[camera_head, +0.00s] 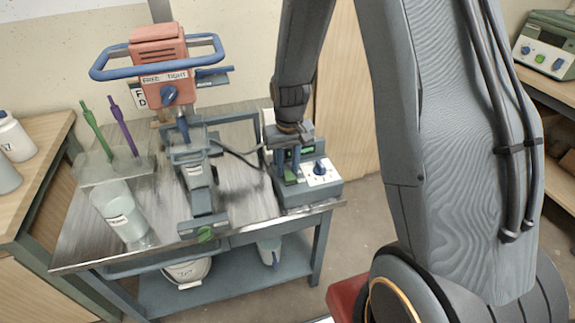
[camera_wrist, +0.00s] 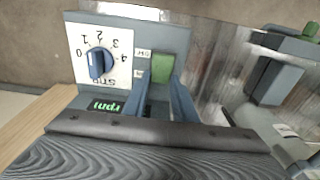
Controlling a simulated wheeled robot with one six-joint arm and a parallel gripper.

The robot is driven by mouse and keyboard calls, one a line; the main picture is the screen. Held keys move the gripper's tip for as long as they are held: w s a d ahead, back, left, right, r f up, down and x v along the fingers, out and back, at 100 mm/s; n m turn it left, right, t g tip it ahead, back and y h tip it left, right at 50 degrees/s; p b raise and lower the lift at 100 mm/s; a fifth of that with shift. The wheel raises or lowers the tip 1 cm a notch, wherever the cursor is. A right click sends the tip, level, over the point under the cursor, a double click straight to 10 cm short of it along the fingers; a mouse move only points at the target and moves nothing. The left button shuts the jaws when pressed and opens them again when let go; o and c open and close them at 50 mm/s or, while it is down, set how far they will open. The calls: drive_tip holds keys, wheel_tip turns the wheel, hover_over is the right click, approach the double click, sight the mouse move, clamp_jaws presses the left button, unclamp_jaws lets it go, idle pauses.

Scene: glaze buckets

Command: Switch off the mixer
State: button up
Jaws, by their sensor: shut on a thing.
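The mixer (camera_head: 158,60) has a salmon-coloured head with a blue bar handle and a blue knob, above a metal-topped cart. Its grey control box (camera_head: 310,192) stands at the cart's right end. The box carries a blue dial (camera_wrist: 100,63) on a white numbered plate, a dark display (camera_wrist: 105,106) with lit green characters, and a green switch-like part (camera_wrist: 161,66). My gripper (camera_wrist: 162,82) is at the box with its fingers either side of the green part, shut on it. In the head view my gripper (camera_head: 290,168) partly covers the box. The dial's exact setting is unclear.
A grey clamp stand (camera_head: 200,185) is at the cart's middle, with a dark cable running to the box. A clear cup (camera_head: 118,212) and green and purple sticks (camera_head: 124,128) are at the left. A white bucket (camera_head: 187,272) sits on the lower shelf.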

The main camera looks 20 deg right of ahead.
sight(292, 180)
drive_tip(key=shift+s+r+t+b, duration=0.1)
drive_tip(key=shift+s+t+b, duration=0.15)
drive_tip(key=shift+t, duration=0.6)
drive_tip(key=shift+s+t+b, duration=0.1)
drive_tip(key=shift+s+t, duration=0.2)
drive_tip(key=shift+t, duration=0.55)
drive_tip(key=o, duration=1)
drive_tip(key=shift+o, duration=0.2)
drive_tip(key=shift+r, duration=0.15)
drive_tip(key=shift+v, duration=3.8)
drive_tip(key=s+r+g, duration=0.3)
drive_tip(key=s, duration=1.1)
drive_tip(key=shift+s+r+g, duration=0.3)
drive_tip(key=shift+r+g, duration=0.05)
drive_tip(key=shift+g, duration=0.05)
